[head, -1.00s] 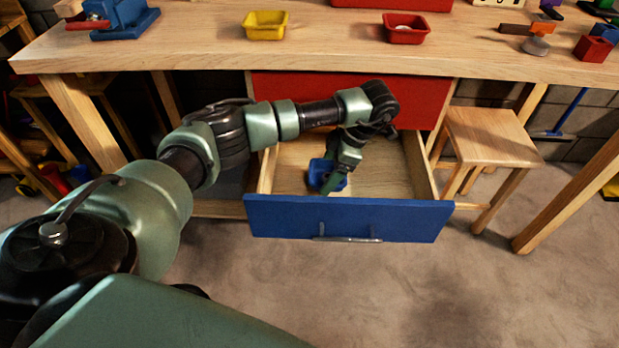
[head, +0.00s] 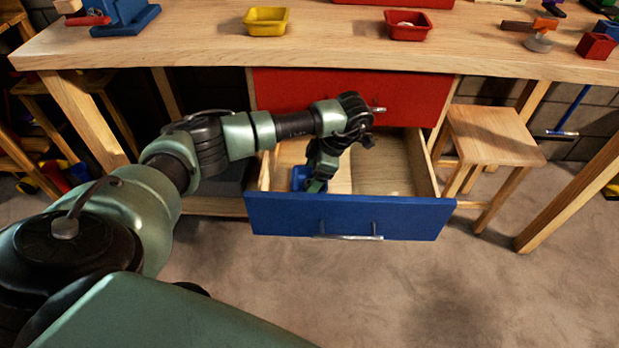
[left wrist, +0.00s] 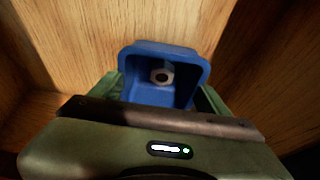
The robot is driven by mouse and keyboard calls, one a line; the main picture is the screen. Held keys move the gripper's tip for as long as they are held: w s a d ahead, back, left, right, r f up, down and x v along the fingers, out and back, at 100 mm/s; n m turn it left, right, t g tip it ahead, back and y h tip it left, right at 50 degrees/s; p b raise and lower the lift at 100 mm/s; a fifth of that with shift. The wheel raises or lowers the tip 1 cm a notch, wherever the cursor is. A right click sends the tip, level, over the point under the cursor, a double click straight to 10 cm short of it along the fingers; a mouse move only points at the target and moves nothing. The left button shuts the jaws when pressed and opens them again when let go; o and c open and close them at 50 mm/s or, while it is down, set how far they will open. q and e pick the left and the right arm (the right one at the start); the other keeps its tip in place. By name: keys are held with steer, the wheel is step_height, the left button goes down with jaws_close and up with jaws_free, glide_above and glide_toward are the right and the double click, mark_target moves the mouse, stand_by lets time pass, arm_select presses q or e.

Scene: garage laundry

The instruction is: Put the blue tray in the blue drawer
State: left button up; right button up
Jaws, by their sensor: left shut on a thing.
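The blue drawer (head: 350,218) is pulled out under the workbench, with its pale wooden inside showing. The small blue tray (head: 301,178) is inside the drawer's outline, near its left front corner. My left gripper (head: 315,184) reaches down into the drawer and is shut on the tray. In the left wrist view the blue tray (left wrist: 163,55) sits between the green fingers, with a metal nut (left wrist: 161,76) in it. Wooden surfaces surround it. I cannot tell whether the tray touches the drawer floor. My right gripper is not in view.
A shut red drawer (head: 345,95) is right above the open one. The bench top (head: 330,48) carries a yellow tray (head: 266,21), a red tray (head: 408,25) and a blue vise (head: 122,16). A wooden stool (head: 492,135) stands close at the right.

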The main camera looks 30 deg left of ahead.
arm_select(q)
steer(key=o, duration=1.3)
steer(key=shift+o, duration=0.2)
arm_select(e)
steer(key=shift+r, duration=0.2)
arm_select(q)
steer(key=p+v, duration=0.1)
steer(key=v, duration=0.5)
steer(key=w+d, duration=0.1)
steer(key=d, duration=0.2)
steer(key=w+d, duration=0.2)
steer(key=d, duration=0.1)
steer(key=w+d+b, duration=0.1)
steer(key=w+d, duration=0.1)
steer(key=d, duration=0.1)
steer(key=shift+w+f, duration=0.25)
steer(key=shift+f, duration=0.1)
steer(key=shift+w+d, duration=0.3)
steer(key=shift+d, duration=0.15)
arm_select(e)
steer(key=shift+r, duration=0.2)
